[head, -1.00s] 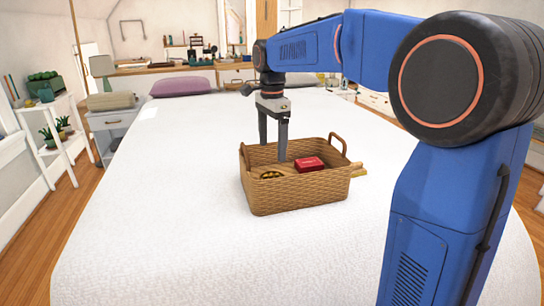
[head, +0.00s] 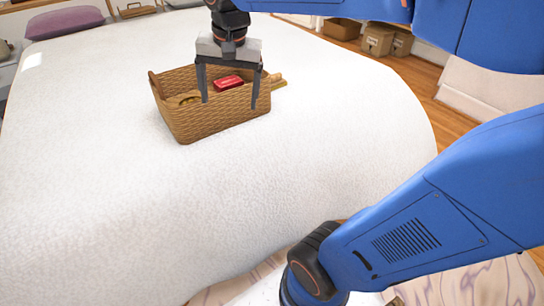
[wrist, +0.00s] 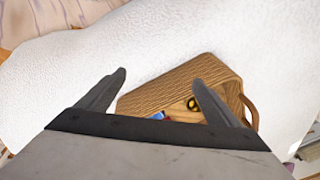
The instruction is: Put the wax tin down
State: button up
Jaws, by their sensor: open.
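A round black-and-gold tin (wrist: 193,103), which looks like the wax tin, lies inside the wicker basket (head: 205,120) in the wrist view. In the head view, the basket wall and my left finger partly hide that part of the inside. My gripper (head: 229,104) is open, its fingers apart with nothing between them. It hangs at the near side of the basket, in front of it in the head view. In the wrist view my gripper (wrist: 159,78) has its right fingertip close to the tin in the picture; I cannot tell the height between them.
A red box (head: 229,82) lies in the basket, and a wooden piece (head: 277,80) sticks out past its right rim. The basket stands on a wide white bed (head: 200,210) with clear room all around. A purple cushion (head: 65,22) lies at the far left.

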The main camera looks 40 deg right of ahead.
jog(key=s+d+f+n+t, duration=0.1)
jog(key=s+f+n, duration=0.2)
jog(key=s+f, duration=0.2)
jog(key=s+d+f+n+t, duration=0.1)
jog(key=s+f+n, duration=0.3)
jog(key=s, duration=0.6)
jog(key=shift+d+f+n, duration=0.15)
jog(key=shift+f+n, duration=0.15)
jog(key=shift+f, duration=0.55)
